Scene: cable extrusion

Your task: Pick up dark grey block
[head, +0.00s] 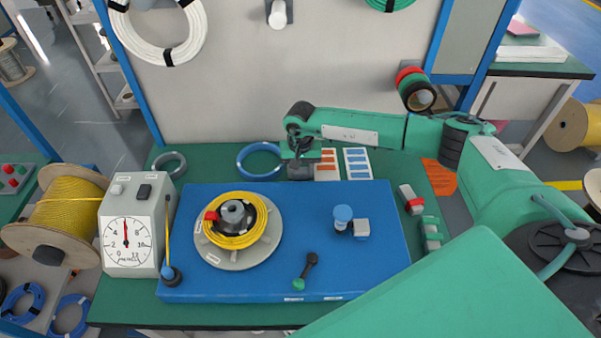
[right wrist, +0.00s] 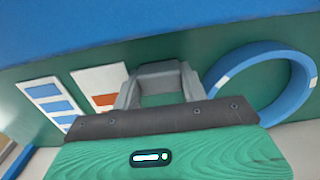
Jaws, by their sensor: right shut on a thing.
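My right gripper (head: 300,157) reaches down at the back of the green table, just behind the blue board. In the head view the dark grey block (head: 299,173) shows below its fingers, close to the table top. In the right wrist view the two grey fingers stand on either side of the block (right wrist: 161,84), and the gripper is shut on it. The fingers cover the block's sides. I cannot tell whether the block touches the table. My left gripper is not in view.
A blue ring (head: 259,161) lies left of the gripper, and label cards (head: 357,163) lie to its right. The blue board (head: 290,204) in front carries a yellow cable coil (head: 233,238), a blue-topped post (head: 343,217) and a dark lever (head: 306,268). A grey panel (head: 290,85) rises behind.

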